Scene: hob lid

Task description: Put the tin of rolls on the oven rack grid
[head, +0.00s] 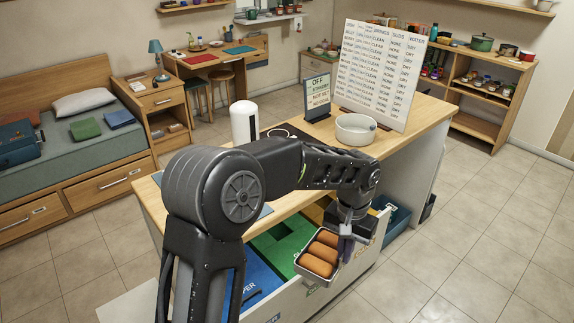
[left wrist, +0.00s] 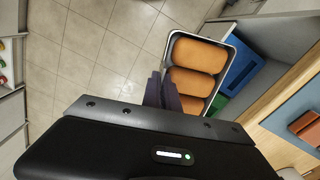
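The tin of rolls (head: 335,267) is a light metal tray with three brown rolls. In the head view it hangs in the air by the open drawer at the counter's near side. My left gripper (head: 345,245) is at the tin's right edge. In the left wrist view the tin (left wrist: 232,42) lies beyond the fingers (left wrist: 163,92), which close on either side of its wall. The rolls (left wrist: 196,56) stay inside. I cannot make out an oven rack grid in either view. My right gripper is not in view.
The open drawer below holds a blue bin (head: 255,283) and a green bin (head: 287,240). On the wooden counter (head: 412,122) stand a white bowl (head: 355,129), a white cylinder (head: 244,121), a small sign (head: 317,97) and a large list board (head: 377,70). The tiled floor at right is clear.

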